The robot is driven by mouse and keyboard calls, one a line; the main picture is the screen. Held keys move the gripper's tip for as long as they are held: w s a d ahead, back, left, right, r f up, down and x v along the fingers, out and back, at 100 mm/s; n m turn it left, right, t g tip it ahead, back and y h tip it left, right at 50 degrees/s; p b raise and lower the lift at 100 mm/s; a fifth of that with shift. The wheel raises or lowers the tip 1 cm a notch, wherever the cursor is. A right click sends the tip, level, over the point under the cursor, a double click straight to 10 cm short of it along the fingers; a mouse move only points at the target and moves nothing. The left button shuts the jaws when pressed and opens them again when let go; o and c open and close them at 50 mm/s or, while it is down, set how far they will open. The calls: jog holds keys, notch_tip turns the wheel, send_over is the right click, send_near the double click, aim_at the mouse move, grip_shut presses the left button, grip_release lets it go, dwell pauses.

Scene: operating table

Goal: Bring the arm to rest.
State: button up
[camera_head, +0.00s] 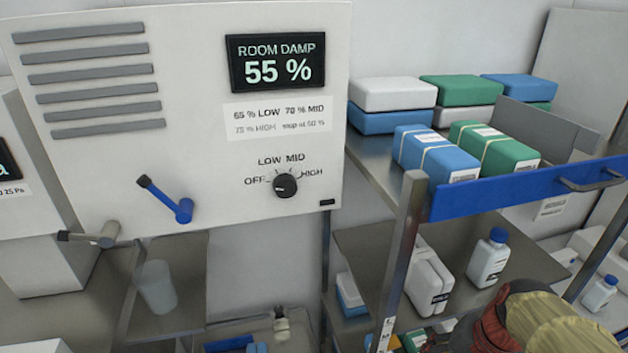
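My gripper is not in view, and I cannot see whether it holds anything. A rounded dark red and olive form (548,322) fills the bottom right corner; I cannot tell whether it is part of my arm. The pale wall unit (190,100) has a display (277,62) reading "ROOM DAMP 55 %". Its black dial (286,186) sits among the marks OFF, LOW, MID and HIGH; its small white mark seems to face left, but the exact setting is hard to read.
A blue lever (168,202) and a grey lever (92,236) stick out. A translucent cup (155,287) stands below. At right, a metal rack (400,255) with a blue front rail (525,188) holds several packs and a blue-capped bottle (489,259).

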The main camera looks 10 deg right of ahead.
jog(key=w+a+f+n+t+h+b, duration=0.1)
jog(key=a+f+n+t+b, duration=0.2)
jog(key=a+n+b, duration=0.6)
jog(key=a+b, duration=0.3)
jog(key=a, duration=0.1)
